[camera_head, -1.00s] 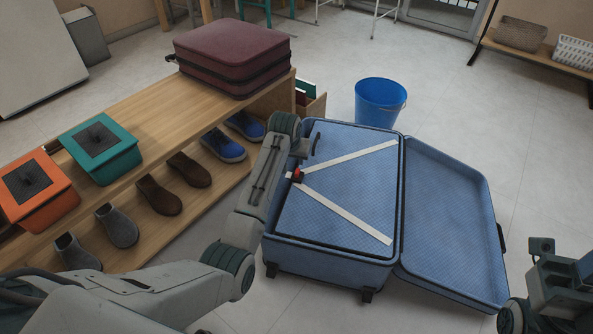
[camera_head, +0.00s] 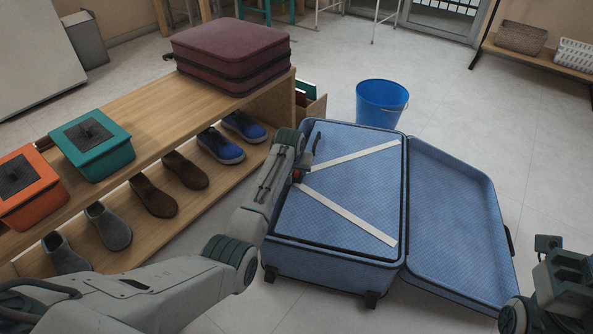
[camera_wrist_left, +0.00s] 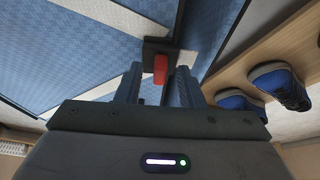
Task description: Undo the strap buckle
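The strap buckle (camera_wrist_left: 158,47) is black with a red button (camera_wrist_left: 160,70). It sits at the left side of the open blue suitcase (camera_head: 330,262), where two pale straps (camera_head: 349,214) meet. In the head view the red part (camera_head: 298,175) shows just below my left gripper (camera_head: 308,160). In the left wrist view the two fingers of my left gripper (camera_wrist_left: 159,82) are apart, with the red button in line with the gap between them. I cannot tell whether they touch it. My right gripper (camera_head: 556,285) is at the right edge, clear of the suitcase, its fingers unclear.
A wooden bench (camera_head: 155,105) stands left of the suitcase, with a maroon suitcase (camera_head: 232,55), a teal box (camera_head: 92,145) and an orange box (camera_head: 28,190) on top. Several shoes (camera_head: 153,197) line its lower shelf. A blue bucket (camera_head: 381,103) stands behind. The suitcase lid (camera_head: 458,215) lies open to the right.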

